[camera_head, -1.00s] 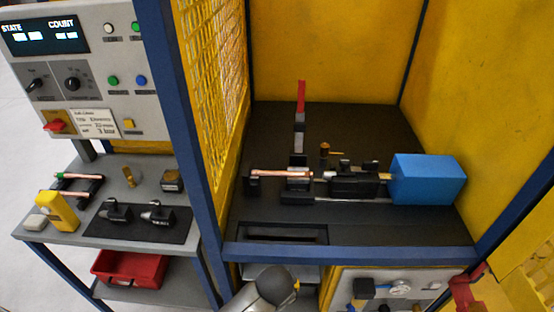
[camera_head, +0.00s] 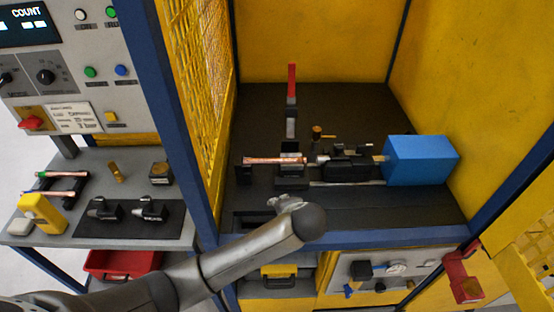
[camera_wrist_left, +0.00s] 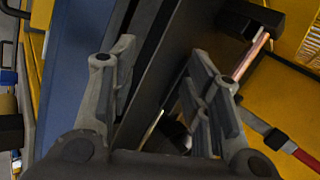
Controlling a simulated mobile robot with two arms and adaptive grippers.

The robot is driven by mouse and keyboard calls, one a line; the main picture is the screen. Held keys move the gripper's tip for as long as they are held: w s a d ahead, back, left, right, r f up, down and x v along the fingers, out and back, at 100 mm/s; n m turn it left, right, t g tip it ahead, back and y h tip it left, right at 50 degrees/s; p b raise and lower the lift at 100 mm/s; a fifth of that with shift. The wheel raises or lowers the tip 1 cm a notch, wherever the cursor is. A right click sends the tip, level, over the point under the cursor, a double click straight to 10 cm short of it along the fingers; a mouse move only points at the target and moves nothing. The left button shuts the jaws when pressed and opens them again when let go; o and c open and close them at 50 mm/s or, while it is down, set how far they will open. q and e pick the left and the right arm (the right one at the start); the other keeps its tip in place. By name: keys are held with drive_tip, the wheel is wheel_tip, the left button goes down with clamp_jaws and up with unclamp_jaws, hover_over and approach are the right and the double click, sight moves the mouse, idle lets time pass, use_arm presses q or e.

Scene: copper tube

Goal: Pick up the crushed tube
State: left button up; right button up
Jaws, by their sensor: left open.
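A copper tube (camera_head: 275,160) lies level in the machine inside the yellow enclosure, between a black end block and the clamp. Whether it is crushed is too small to tell. It also shows in the wrist view as a copper rod (camera_wrist_left: 250,58) at the upper right, beyond the right finger. My left gripper (camera_head: 286,203) is in front of the tube, over the front of the black bed, and mostly hidden behind its own wrist. In the wrist view the left gripper (camera_wrist_left: 160,68) is open with nothing between its fingers. My right gripper is not in view.
A blue box (camera_head: 420,160) stands at the machine's right end. A red-tipped lever (camera_head: 291,90) stands up behind the tube. A blue post (camera_head: 165,100) and yellow mesh (camera_head: 205,60) bound the left. More tubes (camera_head: 55,193) lie in a rack on the grey bench.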

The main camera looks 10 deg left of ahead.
sight(265, 162)
use_arm(q)
drive_tip(key=w+a+r+m+t+y, duration=0.1)
drive_tip(key=w+a+r+t+y, duration=0.15)
drive_tip(key=w+r, duration=0.5)
drive_tip(key=shift+g+y, duration=0.25)
drive_tip(key=shift+y, duration=0.2)
drive_tip(key=p+x, duration=0.1)
drive_tip(key=x, duration=0.3)
drive_tip(key=p+x, duration=0.1)
drive_tip(key=x, duration=0.3)
drive_tip(key=shift+w+d+r, duration=0.1)
drive_tip(key=shift+w+d, duration=0.05)
drive_tip(key=shift+w, duration=0.2)
drive_tip(key=x, duration=0.1)
drive_tip(key=p+x, duration=0.1)
drive_tip(key=shift+w+f, duration=0.3)
drive_tip(key=shift+w+a+f, duration=0.25)
drive_tip(key=shift+f, duration=0.05)
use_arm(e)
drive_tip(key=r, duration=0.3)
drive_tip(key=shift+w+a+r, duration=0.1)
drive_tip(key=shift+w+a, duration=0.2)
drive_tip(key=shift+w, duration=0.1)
use_arm(q)
clamp_jaws()
